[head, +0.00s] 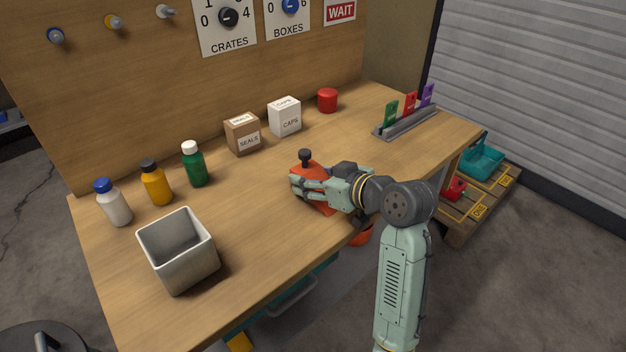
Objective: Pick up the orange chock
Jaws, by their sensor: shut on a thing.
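The orange chock (308,170) is a wedge with a dark knob on top, near the middle of the wooden bench (255,210). My gripper (306,189) reaches in from the right, level with the bench top, and is shut on the chock. The fingers and wrist hide part of the chock. I cannot tell whether its underside touches the bench.
A grey open bin (180,274) stands at the front left, near several bottles. A brown seals box (242,137), a white caps box (285,118) and a red cap (327,100) stand behind. A rack (407,124) with coloured tags is at the right.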

